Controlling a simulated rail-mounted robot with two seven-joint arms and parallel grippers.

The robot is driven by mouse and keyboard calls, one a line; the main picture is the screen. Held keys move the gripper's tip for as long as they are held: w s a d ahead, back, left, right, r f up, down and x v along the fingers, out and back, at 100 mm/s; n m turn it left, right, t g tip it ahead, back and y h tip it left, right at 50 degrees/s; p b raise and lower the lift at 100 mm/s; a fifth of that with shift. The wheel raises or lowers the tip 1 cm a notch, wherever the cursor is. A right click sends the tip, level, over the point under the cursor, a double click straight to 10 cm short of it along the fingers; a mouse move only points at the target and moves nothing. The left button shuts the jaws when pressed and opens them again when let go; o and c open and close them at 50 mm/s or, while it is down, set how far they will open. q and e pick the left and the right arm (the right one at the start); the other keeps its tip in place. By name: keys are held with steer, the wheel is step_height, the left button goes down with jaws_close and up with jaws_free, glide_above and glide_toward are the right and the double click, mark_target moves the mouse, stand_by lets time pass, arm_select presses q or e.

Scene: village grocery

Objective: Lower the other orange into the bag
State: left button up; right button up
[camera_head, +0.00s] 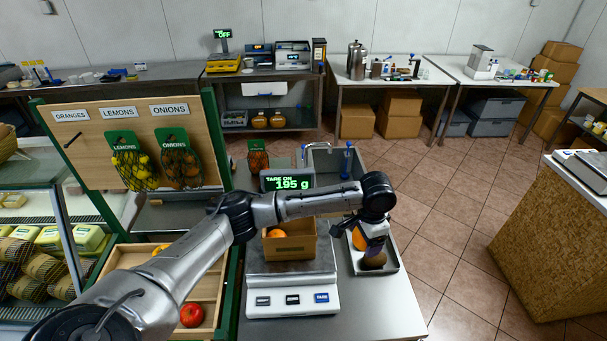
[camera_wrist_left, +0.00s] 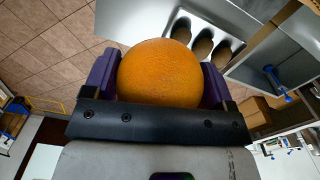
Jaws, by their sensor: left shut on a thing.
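My left gripper (camera_head: 366,245) is shut on an orange (camera_head: 359,239), held over the right side of the counter by a metal tray. The orange fills the space between the purple fingers in the left wrist view (camera_wrist_left: 160,73). Another orange (camera_head: 276,233) sits in the open brown box (camera_head: 291,248) on the scale. A small net bag (camera_head: 257,160) with a green header is behind the scale display; its contents look orange-brown but are too small to tell. My right gripper is not in view.
The scale (camera_head: 292,299) display (camera_head: 288,183) reads 195 g, tare on. The metal tray (camera_head: 392,268) holds several brown oval things. Net bags of lemons (camera_head: 133,167) and onions (camera_head: 180,165) hang on the board; the oranges hook (camera_head: 72,139) is bare. A sink (camera_head: 322,160) lies behind.

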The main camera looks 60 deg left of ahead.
arm_select(q)
steer(key=s+a+m+p, duration=0.1)
steer(key=s+a+p, duration=0.1)
steer(key=a+p, duration=0.35)
steer(key=s+a+r+m+p, duration=0.1)
steer(key=s+a+p, duration=0.15)
steer(key=a, duration=0.55)
steer(key=s+a+m+p, duration=0.1)
steer(key=s+a+p, duration=0.25)
steer(key=a, duration=0.35)
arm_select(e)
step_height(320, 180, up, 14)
arm_select(q)
step_height(320, 180, down, 8)
steer(key=b, duration=0.6)
steer(key=shift+w+f, duration=0.2)
steer(key=shift+w, duration=0.25)
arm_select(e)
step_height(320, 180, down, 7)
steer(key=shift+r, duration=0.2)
arm_select(q)
steer(key=o, duration=1)
steer(key=shift+c, duration=0.2)
steer(key=shift+r, duration=0.1)
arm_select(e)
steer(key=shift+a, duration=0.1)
